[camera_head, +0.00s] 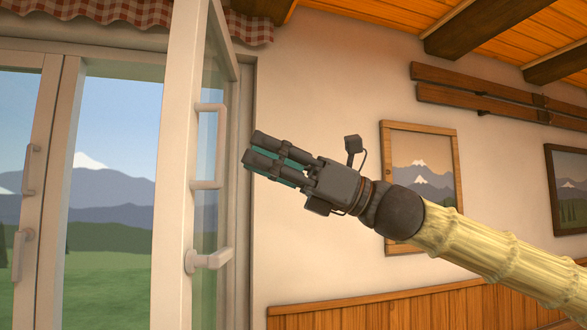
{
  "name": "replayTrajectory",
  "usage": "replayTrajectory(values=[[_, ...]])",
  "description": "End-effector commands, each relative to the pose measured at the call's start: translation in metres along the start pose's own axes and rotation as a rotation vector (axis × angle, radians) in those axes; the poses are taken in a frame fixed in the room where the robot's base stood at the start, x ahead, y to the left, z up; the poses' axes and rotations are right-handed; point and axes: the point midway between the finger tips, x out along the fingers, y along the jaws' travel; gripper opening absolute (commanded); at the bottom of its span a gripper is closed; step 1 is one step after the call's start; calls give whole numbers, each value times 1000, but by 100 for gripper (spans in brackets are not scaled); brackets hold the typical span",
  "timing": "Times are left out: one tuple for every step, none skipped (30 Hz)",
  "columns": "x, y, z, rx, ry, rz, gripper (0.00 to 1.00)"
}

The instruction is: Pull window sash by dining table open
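The window sash (178,170) stands swung inward into the room, its pale frame seen nearly edge-on, at a wide angle to the window opening. It carries a pale bar pull (219,146) and, below that, a lever handle (209,260). My gripper (251,147) is to the right of the bar pull in the picture, pointing left. Its dark fingers with teal pads lie close together in this view, with nothing seen between them. I cannot tell how wide they are apart. No contact with the sash or its pull is visible. The dining table is not in view.
Another window sash (47,180) with its own pull and handle is at the left. A checked valance (125,12) hangs above. The right wall holds framed pictures (421,185) and wooden skis (500,97), with wood panelling (400,310) below. Free air surrounds my gripper.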

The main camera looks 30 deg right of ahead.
Motion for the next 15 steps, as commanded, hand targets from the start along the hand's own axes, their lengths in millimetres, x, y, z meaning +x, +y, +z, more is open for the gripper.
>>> replayTrajectory(values=[[-6, 1, 1, -2, -1, 1, 34], [-9, 1, 1, -2, -1, 1, 34], [-13, 1, 1, -1, -2, 0, 34], [-16, 1, 1, -1, -2, 0, 34], [-18, 1, 1, -1, -1, 0, 34], [-22, 1, 1, -2, -1, 0, 34], [-25, 1, 1, -2, -1, 1, 34], [-28, 1, 1, -1, -2, 1, 34], [-31, 1, 1, -1, -2, 1, 34], [-34, 1, 1, -1, -2, 1, 34], [-36, 1, 1, -2, -1, 0, 34], [-38, 0, 1, -2, -1, 0, 34], [-40, 0, 1, -1, -1, 0, 34], [-41, 0, 1, -1, -1, 0, 34], [-43, 0, 1, 0, -1, 0, 34]])
